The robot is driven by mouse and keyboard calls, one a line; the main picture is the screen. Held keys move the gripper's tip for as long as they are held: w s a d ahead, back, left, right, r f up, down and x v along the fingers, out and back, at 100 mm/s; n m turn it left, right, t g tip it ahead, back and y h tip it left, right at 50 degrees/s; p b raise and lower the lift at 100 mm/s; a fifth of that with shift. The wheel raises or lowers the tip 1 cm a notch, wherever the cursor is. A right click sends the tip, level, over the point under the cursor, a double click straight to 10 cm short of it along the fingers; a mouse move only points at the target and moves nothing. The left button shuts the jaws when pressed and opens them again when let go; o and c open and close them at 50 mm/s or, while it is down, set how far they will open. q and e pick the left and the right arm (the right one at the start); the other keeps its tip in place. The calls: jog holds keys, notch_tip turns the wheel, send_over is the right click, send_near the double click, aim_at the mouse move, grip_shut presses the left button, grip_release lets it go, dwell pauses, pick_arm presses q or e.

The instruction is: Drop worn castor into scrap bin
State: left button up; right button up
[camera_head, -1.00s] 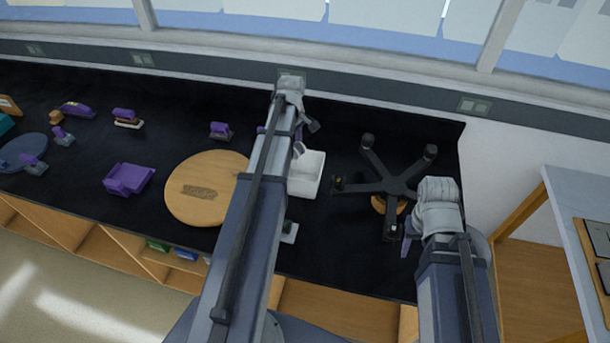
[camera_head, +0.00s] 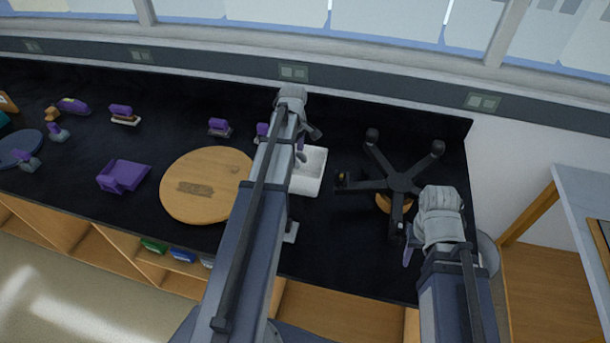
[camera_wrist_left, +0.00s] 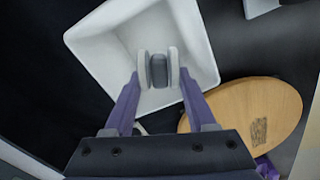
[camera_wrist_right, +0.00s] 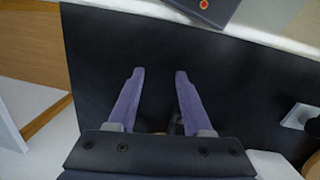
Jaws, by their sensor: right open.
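A worn castor (camera_wrist_left: 158,70) with two pale wheels and a dark middle sits between the fingertips of my left gripper (camera_wrist_left: 159,75). Both fingertips appear to touch its wheels. Behind it is an open white square bin (camera_wrist_left: 98,52), whose inside shows no other object; it also stands on the black bench in the head view (camera_head: 312,180). My left arm covers part of the bin there. The castor's height above the bin floor is hard to judge. My right gripper (camera_wrist_right: 160,72) is open and empty over the bench's front right part; its fingers show in the head view (camera_head: 407,246).
A dark star-shaped chair base (camera_head: 400,183) stands right of the bin, close to my right gripper. A round wooden board (camera_head: 215,205) and a purple tray (camera_head: 122,176) lie left. Several purple-handled items stand further left. A small white block (camera_head: 291,232) is near the front edge.

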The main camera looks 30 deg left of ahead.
pick_arm(q)
jog(key=o, duration=0.5)
jog(key=shift+c, duration=0.2)
jog(key=shift+r, duration=0.1)
notch_tip(320, 180, up, 8)
jog(key=p, duration=0.8)
jog(key=shift+f, duration=0.2)
jog(key=s+d+m+b, duration=0.1)
jog(key=s+d+m, duration=0.5)
jog(key=d+m, duration=0.4)
jog(key=s+d+m, duration=0.6)
jog(key=d+m, duration=0.1)
jog(key=d, duration=0.4)
jog(key=s+d+f+m+y+b, duration=0.1)
jog(key=s+d+f+m+b, duration=0.2)
jog(key=d+f+b, duration=0.6)
jog(key=shift+s+d+f+b, duration=0.3)
jog(key=shift+s+d+f, duration=0.4)
jog(key=shift+s, duration=0.2)
